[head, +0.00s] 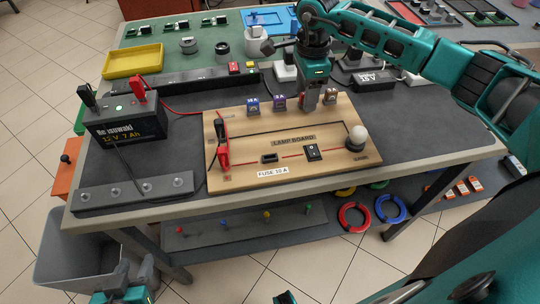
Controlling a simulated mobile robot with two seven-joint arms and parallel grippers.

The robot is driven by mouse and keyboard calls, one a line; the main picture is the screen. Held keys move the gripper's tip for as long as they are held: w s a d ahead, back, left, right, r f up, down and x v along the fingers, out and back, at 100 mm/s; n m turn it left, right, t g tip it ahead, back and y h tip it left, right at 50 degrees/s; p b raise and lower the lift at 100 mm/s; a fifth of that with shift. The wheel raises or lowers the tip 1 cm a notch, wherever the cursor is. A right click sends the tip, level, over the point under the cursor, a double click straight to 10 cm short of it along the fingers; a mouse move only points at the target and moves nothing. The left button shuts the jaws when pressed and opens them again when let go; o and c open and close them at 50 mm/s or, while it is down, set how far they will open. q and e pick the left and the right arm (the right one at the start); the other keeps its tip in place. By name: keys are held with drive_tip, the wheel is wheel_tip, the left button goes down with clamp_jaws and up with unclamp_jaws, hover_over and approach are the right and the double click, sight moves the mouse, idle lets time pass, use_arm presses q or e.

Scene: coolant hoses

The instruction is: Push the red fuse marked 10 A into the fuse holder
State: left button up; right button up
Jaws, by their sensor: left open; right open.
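The lamp board (235,180) lies on the dark bench, with the label FUSE 10 A near its front edge. The small black fuse holder (270,158) sits just behind that label and looks empty. A blue fuse (253,106), a purple fuse (279,102) and a brownish-orange fuse (333,95) stand along the board's back edge. My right gripper (311,104) is open and low over this row, between the purple and orange fuses. A reddish piece shows at its fingers, mostly hidden; its marking cannot be read. My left gripper (131,272) is open and empty, low at the bottom left.
A battery (125,125) with clips stands left of the board. A grey strip with studs (130,193) lies at the front left. The board carries a black switch (312,152) and a white lamp (357,136). A grey bin (75,250) stands below my bench's left end.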

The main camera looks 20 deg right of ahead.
idle(0.8)
drive_tip(key=shift+c, duration=0.3)
clamp_jaws()
idle(0.4)
drive_tip(key=shift+r, duration=0.2)
drive_tip(key=shift+r+p, duration=2.05)
drive_tip(key=shift+r, duration=0.8)
